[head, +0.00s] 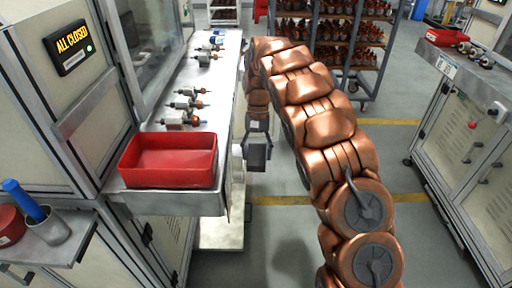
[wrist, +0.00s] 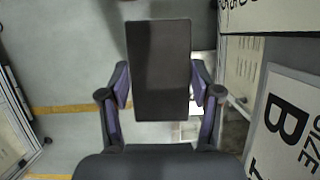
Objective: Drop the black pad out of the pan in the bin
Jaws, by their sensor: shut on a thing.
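The black pad (wrist: 158,70) is a flat dark rectangle held between my gripper's two fingers (wrist: 160,92) in the wrist view. In the head view the pad (head: 257,157) hangs below my gripper (head: 258,138), out over the floor gap just right of the bench. My gripper is shut on it. A red open pan (head: 168,182) sits on the near end of the bench, left of my gripper and apart from the pad. Its visible inside looks empty. I cannot make out a separate bin for certain.
The metal bench (head: 222,85) holds several motor armatures (head: 183,108) behind the red pan. A cup with a blue-handled tool (head: 40,222) stands at left. A shelf rack (head: 335,40) is behind. A sign with a large B (wrist: 290,125) is at right in the wrist view.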

